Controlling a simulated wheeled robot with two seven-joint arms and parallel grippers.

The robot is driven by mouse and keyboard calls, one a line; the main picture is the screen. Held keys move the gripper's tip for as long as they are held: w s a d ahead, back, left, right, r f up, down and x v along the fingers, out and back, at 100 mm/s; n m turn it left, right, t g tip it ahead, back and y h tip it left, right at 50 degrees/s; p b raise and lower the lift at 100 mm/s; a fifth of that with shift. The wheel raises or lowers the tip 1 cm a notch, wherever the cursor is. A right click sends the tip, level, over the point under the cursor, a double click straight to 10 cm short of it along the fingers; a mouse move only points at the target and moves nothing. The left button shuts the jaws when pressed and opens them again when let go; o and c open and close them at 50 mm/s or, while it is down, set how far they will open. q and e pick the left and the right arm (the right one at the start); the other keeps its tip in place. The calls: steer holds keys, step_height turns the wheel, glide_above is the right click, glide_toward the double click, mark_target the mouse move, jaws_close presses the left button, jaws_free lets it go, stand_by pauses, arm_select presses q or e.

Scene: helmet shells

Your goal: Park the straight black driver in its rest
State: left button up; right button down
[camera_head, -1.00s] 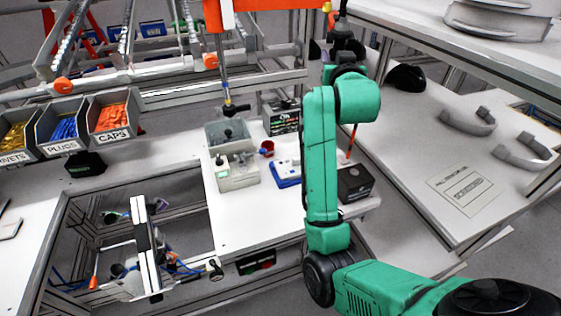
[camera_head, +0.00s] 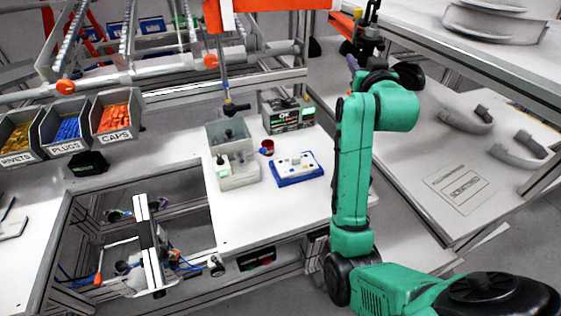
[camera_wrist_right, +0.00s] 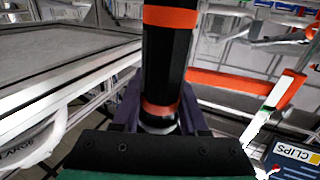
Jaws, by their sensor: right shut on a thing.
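My right gripper (camera_head: 366,44) is raised at the top of the head view, right of the orange beam. In the right wrist view its dark purple fingers (camera_wrist_right: 160,118) are shut around a straight black driver (camera_wrist_right: 167,60). The driver has orange bands and stands along the finger direction; its far end is cut off by the frame. In the head view only a small dark part of the driver (camera_head: 373,10) shows above the gripper. I cannot make out the driver's rest with certainty. My left gripper is not in view.
A grey bin and fixture block (camera_head: 238,175), a blue-and-white tray (camera_head: 297,168) and an OK display box (camera_head: 288,116) stand on the white bench. Another tool (camera_head: 235,108) hangs from the orange beam (camera_head: 275,6). Part bins (camera_head: 67,128) stand left; a shelf (camera_head: 425,25) is at the right.

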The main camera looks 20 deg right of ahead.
steer(key=shift+w+d+r, duration=0.15)
steer(key=shift+d, duration=0.15)
steer(key=w+d+p, duration=0.1)
steer(key=d, duration=0.1)
steer(key=w+d+p, duration=0.1)
steer(key=w+d, duration=0.1)
steer(key=shift+w+d, duration=0.15)
steer(key=shift+d, duration=0.1)
jaws_free()
steer(key=shift+f, duration=0.25)
steer(key=v, duration=1.1)
steer(key=shift+w, duration=0.1)
